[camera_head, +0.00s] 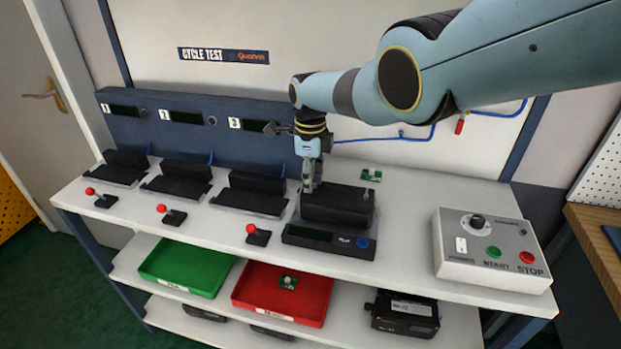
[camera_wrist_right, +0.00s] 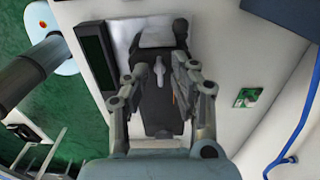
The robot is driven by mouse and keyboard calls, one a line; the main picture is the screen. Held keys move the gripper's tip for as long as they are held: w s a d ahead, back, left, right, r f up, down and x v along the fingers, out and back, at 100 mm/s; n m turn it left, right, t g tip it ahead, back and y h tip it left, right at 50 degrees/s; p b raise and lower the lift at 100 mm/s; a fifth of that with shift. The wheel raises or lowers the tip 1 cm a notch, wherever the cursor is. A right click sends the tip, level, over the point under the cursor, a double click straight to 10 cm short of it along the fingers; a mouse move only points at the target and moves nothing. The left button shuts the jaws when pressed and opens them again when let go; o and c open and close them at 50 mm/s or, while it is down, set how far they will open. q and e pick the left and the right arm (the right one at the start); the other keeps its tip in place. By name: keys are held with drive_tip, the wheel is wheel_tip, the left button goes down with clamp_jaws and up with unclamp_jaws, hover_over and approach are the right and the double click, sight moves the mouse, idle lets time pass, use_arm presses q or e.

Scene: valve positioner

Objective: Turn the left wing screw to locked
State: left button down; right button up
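The black valve positioner (camera_head: 338,206) sits on a dark fixture (camera_head: 325,244) on the white bench. My right gripper (camera_head: 311,184) points down at its left end and hides the left wing screw in the head view. In the right wrist view, a small light-grey wing screw (camera_wrist_right: 158,72) stands on the dark housing (camera_wrist_right: 158,110). The fingers of the right gripper (camera_wrist_right: 159,78) are apart, one on each side of the screw, with gaps visible. The screw's lock marking is too small to read. A small knob (camera_head: 371,176) shows at the housing's right end. My left gripper is not in view.
A control box (camera_head: 491,250) with START and STOP buttons stands at the right. Three black stations (camera_head: 180,178) and red-knobbed levers (camera_head: 253,234) are at the left. A green tray (camera_head: 188,266) and a red tray (camera_head: 283,293) sit below. A small green board (camera_head: 371,175) lies behind.

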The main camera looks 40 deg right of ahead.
wheel_tip(320, 180, up, 12)
idle(0.9)
idle(0.3)
